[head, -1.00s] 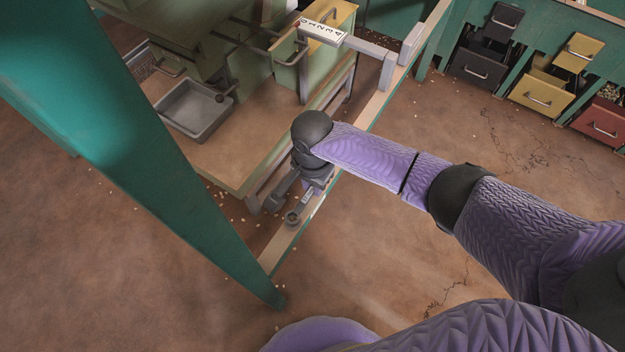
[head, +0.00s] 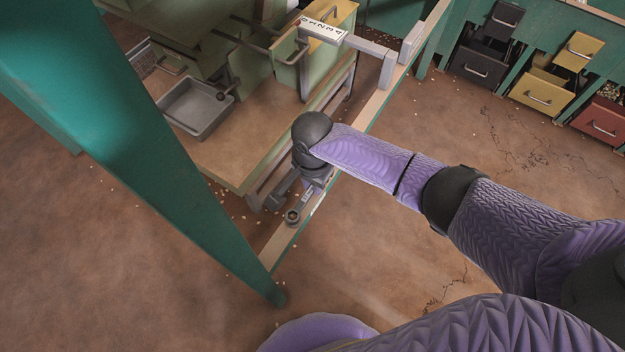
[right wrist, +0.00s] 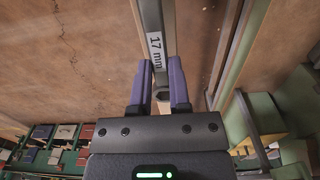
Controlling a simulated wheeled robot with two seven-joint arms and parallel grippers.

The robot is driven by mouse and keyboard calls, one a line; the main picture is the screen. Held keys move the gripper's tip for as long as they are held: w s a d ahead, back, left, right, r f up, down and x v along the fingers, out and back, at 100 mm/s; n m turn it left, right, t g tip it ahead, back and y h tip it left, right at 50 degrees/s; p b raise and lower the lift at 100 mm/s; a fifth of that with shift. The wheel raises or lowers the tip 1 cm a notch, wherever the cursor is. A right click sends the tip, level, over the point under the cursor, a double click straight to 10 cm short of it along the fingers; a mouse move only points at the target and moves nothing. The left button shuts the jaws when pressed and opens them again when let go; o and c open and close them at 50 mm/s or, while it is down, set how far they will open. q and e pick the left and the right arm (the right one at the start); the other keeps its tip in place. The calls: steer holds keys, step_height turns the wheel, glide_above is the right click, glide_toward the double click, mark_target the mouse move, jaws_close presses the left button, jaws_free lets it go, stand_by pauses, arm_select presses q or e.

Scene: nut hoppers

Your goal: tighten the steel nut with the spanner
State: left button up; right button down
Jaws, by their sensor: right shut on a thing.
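My right gripper (right wrist: 160,90) is shut on the spanner (right wrist: 153,22), a grey metal bar with a white "17 mm" label, between its purple fingers. In the head view the right gripper (head: 308,180) points down beside the wooden rail. The spanner's ring end (head: 293,216) shows just below it, over the near part of the rail (head: 283,243). I cannot make out the steel nut clearly, nor tell whether the ring sits around one. My left gripper is not in view.
A teal post (head: 150,160) slants across the left. Drawers (head: 538,95) line the far right. Open floor lies right of the rail.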

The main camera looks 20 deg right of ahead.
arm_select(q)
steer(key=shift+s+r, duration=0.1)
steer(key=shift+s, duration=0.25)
arm_select(e)
steer(key=shift+f, duration=0.15)
steer(key=shift+f, duration=0.15)
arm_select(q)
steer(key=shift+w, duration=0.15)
arm_select(e)
steer(key=shift+f, duration=0.15)
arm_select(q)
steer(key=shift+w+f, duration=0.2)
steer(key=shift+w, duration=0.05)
